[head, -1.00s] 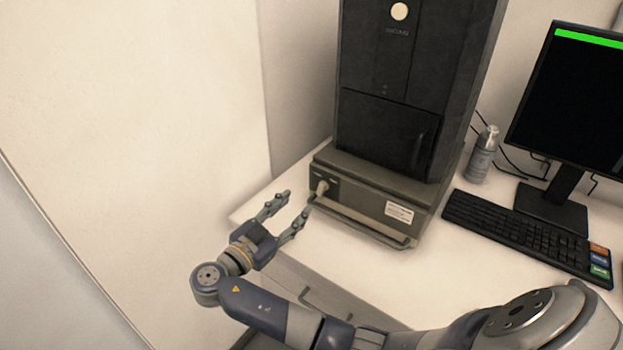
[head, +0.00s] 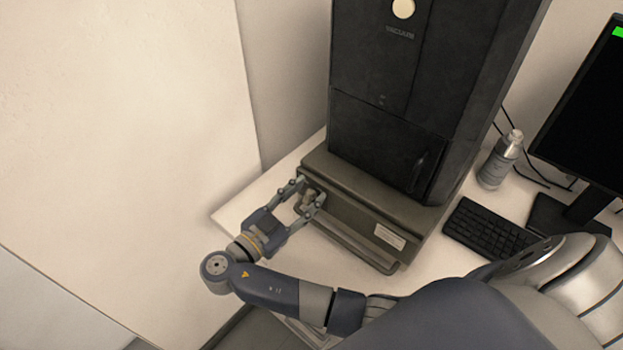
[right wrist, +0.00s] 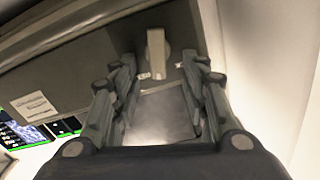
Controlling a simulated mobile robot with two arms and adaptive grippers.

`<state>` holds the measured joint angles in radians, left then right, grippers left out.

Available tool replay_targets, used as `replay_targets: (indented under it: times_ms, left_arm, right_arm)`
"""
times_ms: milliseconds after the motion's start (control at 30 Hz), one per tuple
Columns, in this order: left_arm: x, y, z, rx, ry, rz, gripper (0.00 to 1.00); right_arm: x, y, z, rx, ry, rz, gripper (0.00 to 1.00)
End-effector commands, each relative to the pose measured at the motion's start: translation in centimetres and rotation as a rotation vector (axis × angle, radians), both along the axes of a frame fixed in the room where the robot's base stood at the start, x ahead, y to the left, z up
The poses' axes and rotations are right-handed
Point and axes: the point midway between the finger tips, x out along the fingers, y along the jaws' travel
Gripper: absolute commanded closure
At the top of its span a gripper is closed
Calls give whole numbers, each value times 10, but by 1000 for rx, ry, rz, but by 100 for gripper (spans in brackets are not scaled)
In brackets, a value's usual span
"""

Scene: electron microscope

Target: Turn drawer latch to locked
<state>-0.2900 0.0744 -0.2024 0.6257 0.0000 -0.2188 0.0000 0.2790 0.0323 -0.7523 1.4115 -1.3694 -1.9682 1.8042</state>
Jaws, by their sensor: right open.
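The drawer latch is a small pale knob (head: 308,199) on the left end of the front of the grey drawer unit (head: 350,188). In the right wrist view the latch (right wrist: 157,52) is a light bar standing lengthwise in the picture, with small marks near it. My right gripper (head: 309,191) is open, with its fingers at either side of the latch in the head view. In the right wrist view the right gripper (right wrist: 158,68) has the latch centred just beyond its fingertips; contact cannot be told. My left gripper is out of view.
A long bar handle (head: 350,244) runs along the drawer front below the latch. The tall black microscope cabinet (head: 400,110) stands on the unit. A bottle (head: 499,162), a keyboard (head: 490,232) and a monitor (head: 590,125) are to the right. White table surface (head: 250,205) is bare at left.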

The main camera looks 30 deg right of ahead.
Motion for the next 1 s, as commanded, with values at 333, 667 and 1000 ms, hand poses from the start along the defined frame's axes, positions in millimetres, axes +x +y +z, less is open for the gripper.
replay_targets:
  times_ms: [333, 667, 1000]
  left_arm:
    - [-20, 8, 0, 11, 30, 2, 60]
    - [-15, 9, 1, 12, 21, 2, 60]
    - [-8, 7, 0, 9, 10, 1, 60]
  right_arm:
    - [-3, 2, 0, 0, 0, -1, 59]
    - [-3, 2, 0, 0, 0, -1, 100]
    - [-1, 2, 0, -17, 50, -1, 100]
